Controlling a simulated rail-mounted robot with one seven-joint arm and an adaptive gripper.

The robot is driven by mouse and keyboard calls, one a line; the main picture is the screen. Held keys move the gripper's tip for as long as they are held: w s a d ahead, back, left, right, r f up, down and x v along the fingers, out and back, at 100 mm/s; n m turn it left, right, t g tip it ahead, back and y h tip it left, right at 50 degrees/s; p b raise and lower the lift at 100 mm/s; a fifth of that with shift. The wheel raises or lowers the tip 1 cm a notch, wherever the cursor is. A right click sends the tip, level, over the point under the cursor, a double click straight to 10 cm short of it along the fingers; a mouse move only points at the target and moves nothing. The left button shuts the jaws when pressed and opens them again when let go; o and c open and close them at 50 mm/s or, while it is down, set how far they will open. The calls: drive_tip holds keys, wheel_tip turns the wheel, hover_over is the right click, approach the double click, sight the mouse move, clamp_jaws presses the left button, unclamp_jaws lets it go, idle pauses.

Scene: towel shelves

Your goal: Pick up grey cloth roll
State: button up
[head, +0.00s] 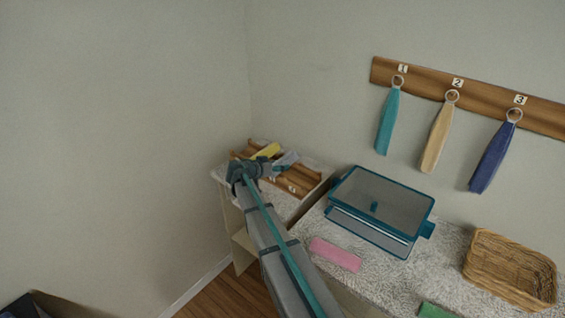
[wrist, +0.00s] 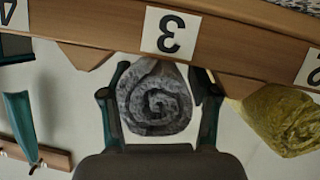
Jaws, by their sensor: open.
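The grey cloth roll (wrist: 155,98) shows its spiral end in the wrist view, in front of the wooden rack (wrist: 105,30) at the label 3. In the head view the grey roll (head: 287,159) lies on the rack, partly hidden by my arm. My gripper (wrist: 160,80) is open, with one finger on each side of the roll. A narrow gap shows beside the roll, and I cannot tell whether either finger touches it. In the head view my gripper (head: 246,172) is at the rack's near edge.
A yellow cloth roll (wrist: 285,122) lies beside the grey one. A teal-framed box (head: 380,205), a pink cloth (head: 335,254) and a wicker basket (head: 510,268) stand on the counter to the right. Three towels hang from a wall rail (head: 430,84).

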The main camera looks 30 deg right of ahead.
drive_tip(key=c, duration=0.8)
drive_tip(key=shift+r, duration=0.2)
